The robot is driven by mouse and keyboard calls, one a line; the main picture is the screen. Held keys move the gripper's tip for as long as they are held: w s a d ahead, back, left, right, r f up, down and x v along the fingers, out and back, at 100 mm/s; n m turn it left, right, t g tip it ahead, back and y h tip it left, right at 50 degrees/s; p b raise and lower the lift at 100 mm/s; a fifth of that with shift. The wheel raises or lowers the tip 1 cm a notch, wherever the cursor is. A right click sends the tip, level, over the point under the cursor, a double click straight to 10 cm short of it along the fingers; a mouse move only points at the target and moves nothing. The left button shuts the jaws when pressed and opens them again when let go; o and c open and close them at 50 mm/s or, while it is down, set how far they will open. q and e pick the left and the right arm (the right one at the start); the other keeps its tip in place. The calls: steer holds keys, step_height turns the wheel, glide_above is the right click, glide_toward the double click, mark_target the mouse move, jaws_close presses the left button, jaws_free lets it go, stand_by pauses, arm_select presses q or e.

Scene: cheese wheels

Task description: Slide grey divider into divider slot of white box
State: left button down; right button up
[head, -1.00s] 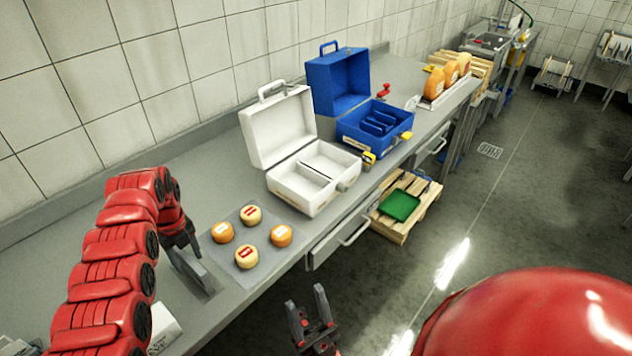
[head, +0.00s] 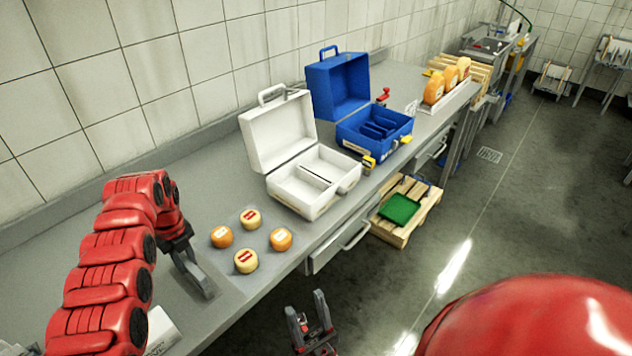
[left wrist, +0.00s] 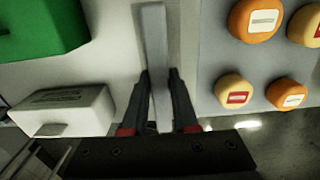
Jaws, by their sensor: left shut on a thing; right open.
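My left gripper (head: 180,252) is shut on the grey divider (head: 198,280), a thin flat plate over the grey worktop near its front edge. In the left wrist view the divider (left wrist: 155,45) sticks out lengthwise from between the fingers (left wrist: 158,85). The white box (head: 318,207) stands open on the worktop, right of and farther back than the left gripper. A narrow dark slot line (head: 316,174) shows inside it. My right gripper (head: 312,312) is open and empty, low in front of the worktop.
Several small cheese wheels (head: 246,261) lie on a grey mat between left gripper and white box. An open blue box (head: 350,130) stands behind the white one. In the left wrist view, a green object (left wrist: 40,25) and a white block (left wrist: 65,110) lie left of the divider.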

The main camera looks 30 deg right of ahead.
stand_by(0.4)
arm_select(q)
steer(key=shift+r+p, duration=0.55)
steer(key=shift+r, duration=2.95)
steer(key=shift+r, duration=0.1)
steer(key=shift+r, duration=0.6)
steer(key=shift+r+p, duration=0.35)
steer(key=shift+r, duration=0.45)
steer(key=shift+f, duration=0.1)
